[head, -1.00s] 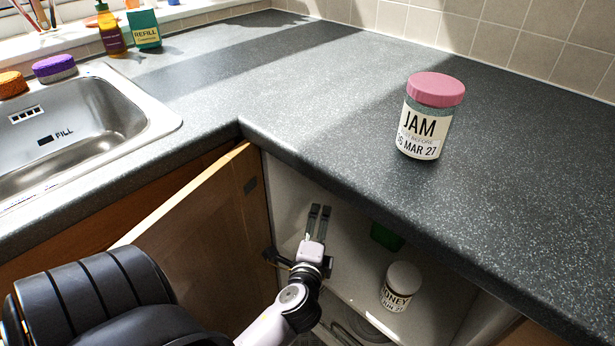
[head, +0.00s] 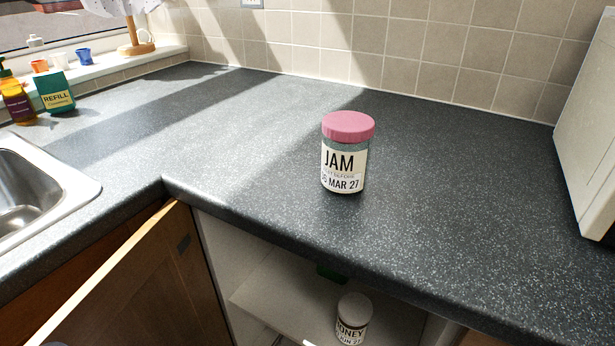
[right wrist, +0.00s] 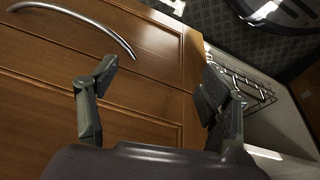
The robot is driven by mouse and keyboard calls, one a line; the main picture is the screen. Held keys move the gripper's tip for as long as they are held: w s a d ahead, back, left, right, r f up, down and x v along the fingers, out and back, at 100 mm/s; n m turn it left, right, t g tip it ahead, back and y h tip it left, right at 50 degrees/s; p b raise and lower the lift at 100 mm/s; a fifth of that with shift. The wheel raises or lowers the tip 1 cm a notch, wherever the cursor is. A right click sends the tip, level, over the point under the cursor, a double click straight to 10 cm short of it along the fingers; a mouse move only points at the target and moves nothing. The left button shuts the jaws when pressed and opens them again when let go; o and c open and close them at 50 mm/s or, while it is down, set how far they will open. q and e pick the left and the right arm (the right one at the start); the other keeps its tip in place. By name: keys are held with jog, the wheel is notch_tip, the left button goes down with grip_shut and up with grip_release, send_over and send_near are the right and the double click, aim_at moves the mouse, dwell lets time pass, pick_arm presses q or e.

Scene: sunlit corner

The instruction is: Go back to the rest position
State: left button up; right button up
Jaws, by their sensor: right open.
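My right gripper (right wrist: 160,85) shows in the right wrist view, open, with nothing between its fingers. Wooden cabinet fronts with a curved metal handle (right wrist: 95,18) are behind the fingers. No gripper shows in the head view. A jam jar (head: 346,155) with a pink lid stands upright on the dark speckled worktop (head: 240,150). A honey jar (head: 352,318) with a pale lid stands on the shelf (head: 275,295) inside the open cabinet below, cut off by the bottom edge. My left gripper is not in view.
The wooden cabinet door (head: 150,285) stands open at lower left, next to the sink (head: 40,195). A pale box-like object (head: 590,130) stands at the right. A green refill pack (head: 55,93) is at far left. A wire rack (right wrist: 250,85) shows beside the right gripper.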

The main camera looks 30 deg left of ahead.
pick_arm(q)
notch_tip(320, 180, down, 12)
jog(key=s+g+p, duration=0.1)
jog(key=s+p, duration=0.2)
jog(key=p, duration=0.9)
pick_arm(e)
notch_tip(320, 180, down, 12)
jog(key=s+g, duration=0.1)
jog(key=s, duration=0.2)
pick_arm(q)
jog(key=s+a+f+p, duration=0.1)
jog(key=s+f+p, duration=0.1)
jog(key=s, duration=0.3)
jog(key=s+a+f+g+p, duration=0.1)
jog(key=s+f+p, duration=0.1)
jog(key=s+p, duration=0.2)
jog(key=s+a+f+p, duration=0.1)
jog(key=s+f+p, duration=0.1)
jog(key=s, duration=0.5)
jog(key=shift+p, duration=0.65)
pick_arm(e)
jog(key=s+d+f, duration=0.1)
jog(key=s+f, duration=0.2)
jog(key=s, duration=0.5)
jog(key=s+d+f+g, duration=0.1)
jog(key=s+d+f, duration=0.1)
jog(key=s, duration=0.6)
jog(key=shift+f, duration=0.45)
